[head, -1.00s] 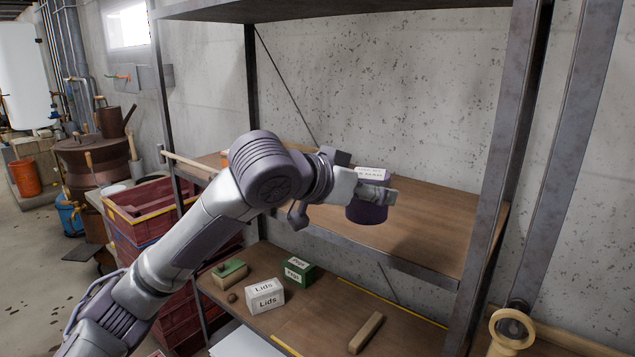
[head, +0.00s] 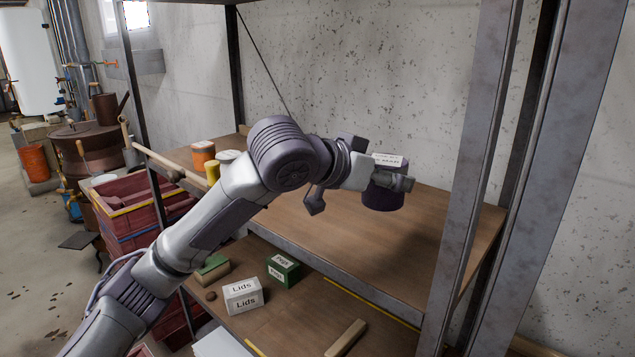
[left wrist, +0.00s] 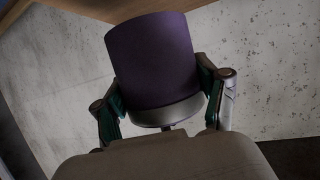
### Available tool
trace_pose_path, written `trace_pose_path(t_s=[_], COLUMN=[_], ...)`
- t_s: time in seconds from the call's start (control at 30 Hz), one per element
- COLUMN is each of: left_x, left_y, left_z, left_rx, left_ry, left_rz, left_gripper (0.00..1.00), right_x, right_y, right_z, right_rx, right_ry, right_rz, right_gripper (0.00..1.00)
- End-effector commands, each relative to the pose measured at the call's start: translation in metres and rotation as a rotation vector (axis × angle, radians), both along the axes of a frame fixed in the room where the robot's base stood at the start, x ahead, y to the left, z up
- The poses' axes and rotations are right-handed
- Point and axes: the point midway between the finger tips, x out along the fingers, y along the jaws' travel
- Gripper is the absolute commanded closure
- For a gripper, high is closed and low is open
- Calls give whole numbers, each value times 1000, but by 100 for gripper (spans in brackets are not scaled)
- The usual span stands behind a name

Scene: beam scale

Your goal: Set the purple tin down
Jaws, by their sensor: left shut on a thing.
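The purple tin (head: 383,197) is in my left gripper (head: 391,182), over the right part of the middle wooden shelf board (head: 340,228). It looks upright, with a white label (head: 388,159) at its top. The left wrist view shows the purple side of the tin (left wrist: 152,58) and a pale metal rim, with the two fingers of my left gripper (left wrist: 168,90) shut on either side. I cannot tell whether the tin's base touches the board. My right gripper is not in view.
An orange tin (head: 203,153) and a pale-lidded tin (head: 228,157) stand at the board's left. A metal post (head: 473,170) rises at the right. The lower shelf holds a white Lids box (head: 243,296), a green box (head: 283,270) and a wooden block (head: 346,338). The board's front middle is clear.

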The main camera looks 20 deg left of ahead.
Motion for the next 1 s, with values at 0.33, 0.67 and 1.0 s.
trace_pose_path(t_s=[0.33, 0.67, 1.0], left_x=[43, 67, 66], left_y=[61, 91, 91], left_z=[-41, -67, -105], left_rx=[-1, 1, 0], left_ry=[5, -1, -2], left_rz=[8, 3, 2], left_gripper=[77, 77, 77], right_x=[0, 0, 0], right_y=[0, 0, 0], right_z=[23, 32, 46], right_rx=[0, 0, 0], right_ry=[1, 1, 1], right_rz=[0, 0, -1], right_gripper=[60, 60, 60])
